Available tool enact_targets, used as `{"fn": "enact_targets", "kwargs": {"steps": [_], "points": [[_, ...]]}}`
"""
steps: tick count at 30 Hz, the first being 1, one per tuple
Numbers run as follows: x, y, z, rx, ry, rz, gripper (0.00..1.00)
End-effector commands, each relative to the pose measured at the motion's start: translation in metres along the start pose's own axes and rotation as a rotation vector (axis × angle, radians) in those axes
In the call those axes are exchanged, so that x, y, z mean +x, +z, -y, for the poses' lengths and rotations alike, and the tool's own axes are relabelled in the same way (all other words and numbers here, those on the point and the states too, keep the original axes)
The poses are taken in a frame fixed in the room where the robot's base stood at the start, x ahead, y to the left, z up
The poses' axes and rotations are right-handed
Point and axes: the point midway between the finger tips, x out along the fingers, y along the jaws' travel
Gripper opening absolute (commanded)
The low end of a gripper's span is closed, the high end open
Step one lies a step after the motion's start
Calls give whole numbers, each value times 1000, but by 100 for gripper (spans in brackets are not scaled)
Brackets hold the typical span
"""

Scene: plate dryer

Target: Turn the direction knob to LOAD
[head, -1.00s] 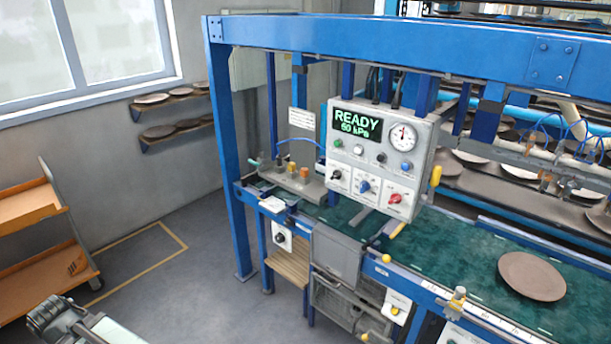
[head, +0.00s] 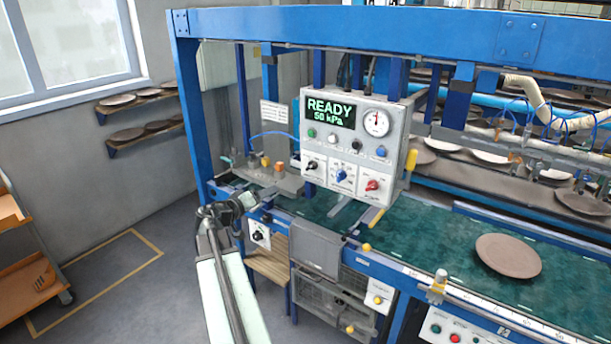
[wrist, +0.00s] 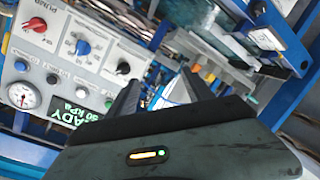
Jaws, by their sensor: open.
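The white control panel (head: 322,150) hangs from the blue frame, with READY and 50 kPa on its screen. Its lower row has a black knob (head: 311,165), a blue knob (head: 342,176) and a red knob (head: 373,186). Another black knob (head: 258,236) sits on a small white plate below, left. I cannot read which knob is for direction. My gripper (head: 236,203) is open and empty, left of and below the panel. In the wrist view, the open fingers (wrist: 160,88) are apart from the red (wrist: 36,25), blue (wrist: 82,47) and black (wrist: 122,67) panel knobs.
A green belt (head: 420,245) with a brown plate (head: 508,256) runs right of the panel. A blue upright (head: 187,110) stands left of my gripper. A yellow handle (head: 410,161) projects at the panel's right. Floor (head: 130,290) is clear at left.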

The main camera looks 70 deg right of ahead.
Motion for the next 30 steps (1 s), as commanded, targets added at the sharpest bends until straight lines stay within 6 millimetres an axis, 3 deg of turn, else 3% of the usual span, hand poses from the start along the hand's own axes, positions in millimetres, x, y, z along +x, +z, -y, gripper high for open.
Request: {"fn": "enact_targets", "kwargs": {"steps": [1,3,6,14,25,30], "points": [[29,2,-27,4,67,-29,60],[53,1,-58,1,134,-71,60],[69,0,-82,-8,183,-106,60],[77,-2,-88,-11,194,-117,60],[136,-10,-98,-11,193,-116,60],[148,-11,-101,-11,191,-118,60]]}}
